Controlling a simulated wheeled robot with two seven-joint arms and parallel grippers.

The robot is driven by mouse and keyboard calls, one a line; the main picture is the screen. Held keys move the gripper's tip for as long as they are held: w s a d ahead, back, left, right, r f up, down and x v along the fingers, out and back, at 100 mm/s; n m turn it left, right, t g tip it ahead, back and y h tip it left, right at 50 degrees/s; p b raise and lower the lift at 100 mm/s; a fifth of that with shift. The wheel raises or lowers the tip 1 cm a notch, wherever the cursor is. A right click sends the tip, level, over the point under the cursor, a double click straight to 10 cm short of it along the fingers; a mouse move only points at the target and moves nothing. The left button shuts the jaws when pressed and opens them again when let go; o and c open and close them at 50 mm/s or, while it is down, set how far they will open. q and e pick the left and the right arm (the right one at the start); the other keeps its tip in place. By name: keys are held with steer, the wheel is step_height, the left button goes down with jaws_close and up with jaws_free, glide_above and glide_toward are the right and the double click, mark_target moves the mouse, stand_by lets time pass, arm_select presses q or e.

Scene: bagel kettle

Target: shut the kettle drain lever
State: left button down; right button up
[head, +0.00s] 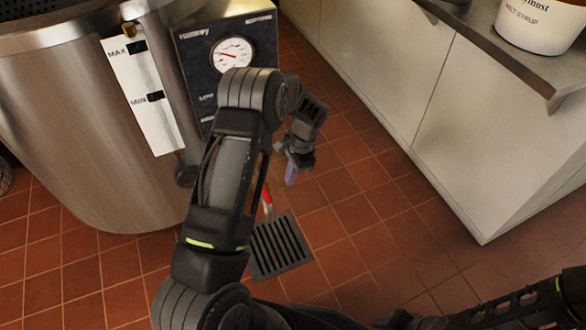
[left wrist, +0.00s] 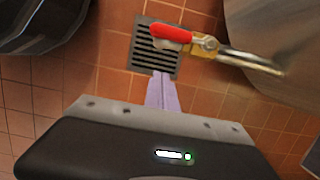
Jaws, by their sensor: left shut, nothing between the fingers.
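The drain lever has a red handle (left wrist: 171,33) on a brass valve (left wrist: 203,46), at the end of a metal drain pipe (left wrist: 250,62). The handle points away from the pipe, roughly in line with it. In the head view the red handle (head: 267,200) shows only partly, behind my left arm. The steel kettle (head: 95,130) stands at left. My left gripper (head: 291,176) is shut and empty, right of the handle. Its purple fingers (left wrist: 162,98) appear below the handle in the left wrist view, apart from it. My right gripper (head: 402,320) is partly visible at the bottom edge; its fingers are unclear.
A floor grate (head: 280,246) lies below the valve on red tiles. A control box with a dial (head: 232,53) is on the kettle's side. A white cabinet (head: 470,130) with a steel counter bounds the right. Open floor lies between kettle and cabinet.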

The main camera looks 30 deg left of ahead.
mark_target(266, 196)
arm_select(q)
steer(key=s+a+f, duration=0.1)
steer(key=s, duration=0.1)
steer(key=s+a+f+b, duration=0.1)
steer(key=s+f, duration=0.1)
steer(key=shift+a, duration=0.4)
arm_select(e)
steer(key=shift+w+d+f, duration=0.2)
steer(key=shift+f, duration=0.5)
